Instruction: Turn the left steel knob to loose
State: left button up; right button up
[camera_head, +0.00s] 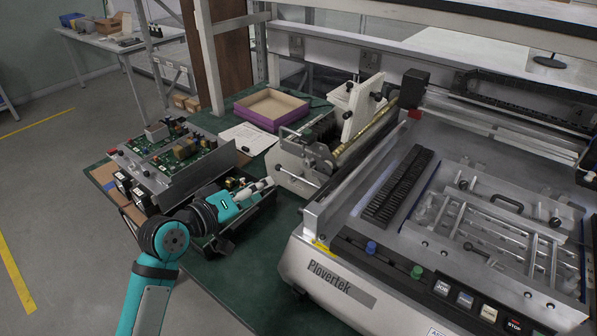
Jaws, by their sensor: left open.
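My left gripper (258,187), at the end of the teal and grey arm, is over the green bench between the circuit-board unit and the white fixture. It is small in view and its fingers look open, with nothing seen between them. The white fixture (295,170) has small dark and metallic round parts on its front, just right of the gripper. The machine's plate carries dark knobs, one at its left (463,184) and one at its right (555,222). I cannot tell for sure which part is the left steel knob. My right gripper is out of view.
The Plovertek machine (330,286) fills the right side, with a blue knob (371,247), a green knob (416,271) and push buttons. The circuit-board unit (165,175) stands left of the gripper. A purple-sided tray (270,108) and paper (248,138) lie behind.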

pick_arm(q)
jog(key=n, duration=0.1)
send_near(306, 165)
jog(key=x, duration=0.9)
jog(key=shift+w+d, duration=0.15)
jog(key=shift+w, duration=0.05)
jog(key=shift+c, duration=0.2)
jog(key=shift+p, duration=0.3)
grip_shut()
